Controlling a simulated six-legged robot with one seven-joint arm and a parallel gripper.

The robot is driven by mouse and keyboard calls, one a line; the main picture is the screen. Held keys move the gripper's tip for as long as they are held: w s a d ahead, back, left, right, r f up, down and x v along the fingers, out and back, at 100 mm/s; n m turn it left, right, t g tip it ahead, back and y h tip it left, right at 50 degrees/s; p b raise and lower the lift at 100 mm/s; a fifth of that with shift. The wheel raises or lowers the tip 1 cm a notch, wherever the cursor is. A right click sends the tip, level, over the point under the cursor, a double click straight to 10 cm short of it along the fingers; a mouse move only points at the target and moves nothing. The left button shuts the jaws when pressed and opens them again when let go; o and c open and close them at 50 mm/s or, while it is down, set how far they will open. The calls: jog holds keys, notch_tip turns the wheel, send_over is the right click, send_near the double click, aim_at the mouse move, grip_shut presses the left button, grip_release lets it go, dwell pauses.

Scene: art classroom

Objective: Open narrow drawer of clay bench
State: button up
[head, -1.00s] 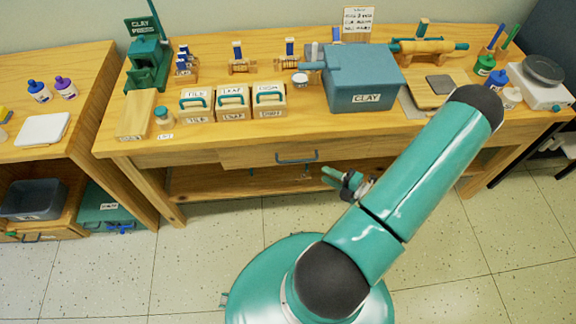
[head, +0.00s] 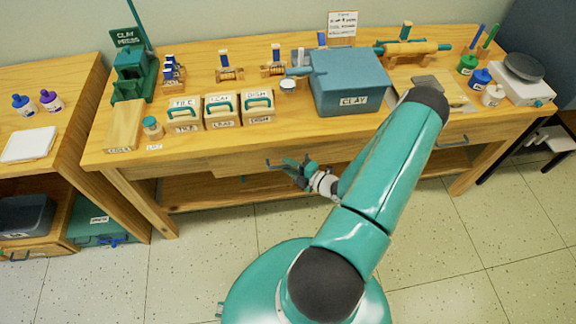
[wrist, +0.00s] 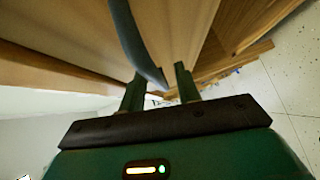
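The clay bench (head: 200,150) stands across the head view. Its front has a wide wooden drawer front (head: 232,164) in the middle, and another blue-grey handle (head: 452,142) shows further right. Which drawer is the narrow one I cannot tell for sure. My gripper (head: 287,163) is at the middle drawer's handle in the head view. In the wrist view my gripper (wrist: 160,88) has its two fingers apart, and the curved blue-grey handle (wrist: 133,40) reaches down between the fingertips. Contact is not clear. The drawer looks closed.
On the bench top stand a blue-grey clay box (head: 350,82), tile, leaf and dish boxes (head: 222,110), a green clay press (head: 132,75) and a scale (head: 524,75). A lower shelf (head: 220,192) lies under the drawers. The floor in front is clear.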

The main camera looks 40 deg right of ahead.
jog(key=shift+w+a, duration=0.1)
jog(key=shift+w, duration=0.25)
grip_shut()
jog(key=shift+s, duration=0.2)
